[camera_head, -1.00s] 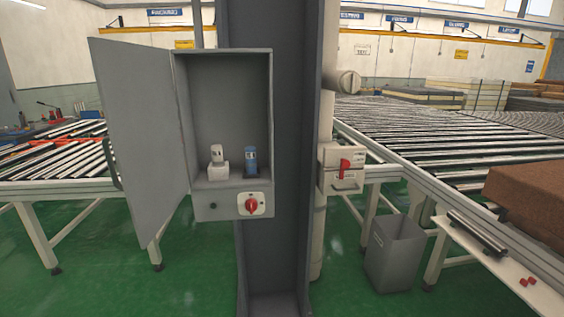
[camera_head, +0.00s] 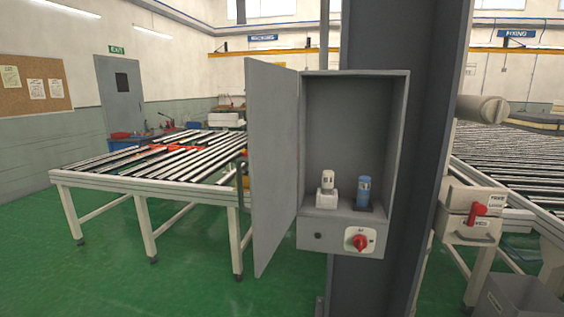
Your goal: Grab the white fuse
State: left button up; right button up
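The white fuse (camera_head: 327,179) stands upright in a white holder (camera_head: 327,199) on the floor of an open grey cabinet (camera_head: 348,135). A blue fuse (camera_head: 363,189) stands upright in a dark base just to its right. The cabinet is fixed to a dark grey column, and its door (camera_head: 272,165) stands open to the left. A red rotary switch (camera_head: 360,242) on a white plate is on the panel below the fuses. Neither of my grippers shows in the head view.
A roller conveyor table (camera_head: 145,172) stands left of the cabinet, and another (camera_head: 520,155) is at the right. A box with a red lever (camera_head: 472,213) is right of the column. A grey bin (camera_head: 510,298) is at lower right. Green floor is clear at the front left.

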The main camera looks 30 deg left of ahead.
aim_at(328, 181)
jog(key=i+j, duration=0.1)
jog(key=j, duration=0.4)
jog(key=i+j, duration=0.1)
jog(key=j, duration=0.35)
jog(key=i+j+u, duration=0.1)
jog(key=j, duration=0.4)
jog(key=z, duration=0.15)
